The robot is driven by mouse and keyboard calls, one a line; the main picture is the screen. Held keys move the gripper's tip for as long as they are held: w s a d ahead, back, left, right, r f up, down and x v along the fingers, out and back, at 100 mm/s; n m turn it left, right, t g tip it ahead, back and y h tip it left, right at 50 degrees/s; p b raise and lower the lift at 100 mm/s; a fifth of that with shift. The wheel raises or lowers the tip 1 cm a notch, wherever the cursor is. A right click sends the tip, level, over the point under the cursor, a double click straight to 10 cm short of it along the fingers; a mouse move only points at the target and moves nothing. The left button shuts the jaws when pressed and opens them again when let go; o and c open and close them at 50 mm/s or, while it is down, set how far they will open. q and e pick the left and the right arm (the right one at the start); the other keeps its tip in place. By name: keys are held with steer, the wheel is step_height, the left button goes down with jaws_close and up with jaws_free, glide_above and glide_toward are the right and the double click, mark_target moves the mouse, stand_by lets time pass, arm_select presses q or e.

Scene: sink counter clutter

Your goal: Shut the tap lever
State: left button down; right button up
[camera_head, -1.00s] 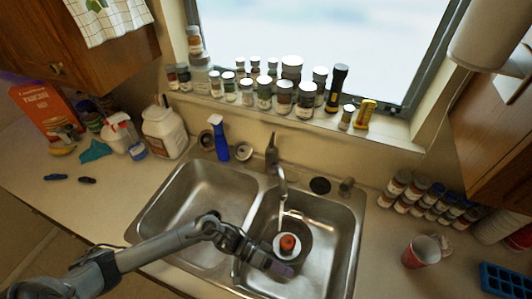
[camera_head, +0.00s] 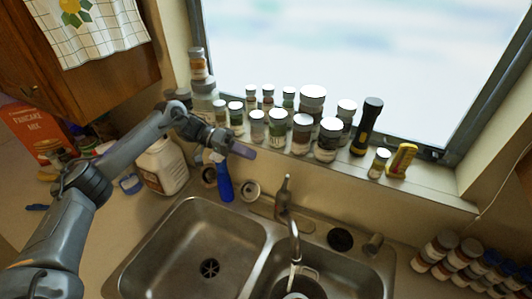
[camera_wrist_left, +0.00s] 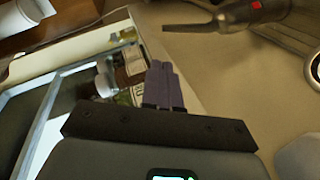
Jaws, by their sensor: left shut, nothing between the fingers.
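The dark grey tap lever (camera_head: 285,184) stands up at the back of the sink, above the curved spout (camera_head: 295,238). In the left wrist view the lever (camera_wrist_left: 200,28) points left from the tap body (camera_wrist_left: 250,12), which bears a small red mark. My left gripper (camera_head: 248,152) is shut and empty, up and left of the lever, in front of the sill bottles and apart from the lever. Its purple fingers (camera_wrist_left: 163,84) are together in the left wrist view. My right gripper is not in view. I cannot tell whether water runs.
Several bottles (camera_head: 302,134) and a black torch (camera_head: 367,125) line the window sill. A blue spray bottle (camera_head: 224,180) stands just below my left gripper. A white jug (camera_head: 163,165) is behind my left arm. The left basin (camera_head: 195,245) is empty; a vessel sits in the right one.

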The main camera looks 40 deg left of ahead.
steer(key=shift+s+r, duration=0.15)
arm_select(q)
steer(key=p, duration=0.3)
glide_toward(286, 182)
steer(key=w+d+r, duration=0.2)
steer(key=w+d, duration=0.1)
steer(key=d, duration=0.1)
steer(key=shift+w+d+f, duration=0.25)
steer(key=shift+w+d, duration=0.3)
steer(key=shift+w, duration=0.05)
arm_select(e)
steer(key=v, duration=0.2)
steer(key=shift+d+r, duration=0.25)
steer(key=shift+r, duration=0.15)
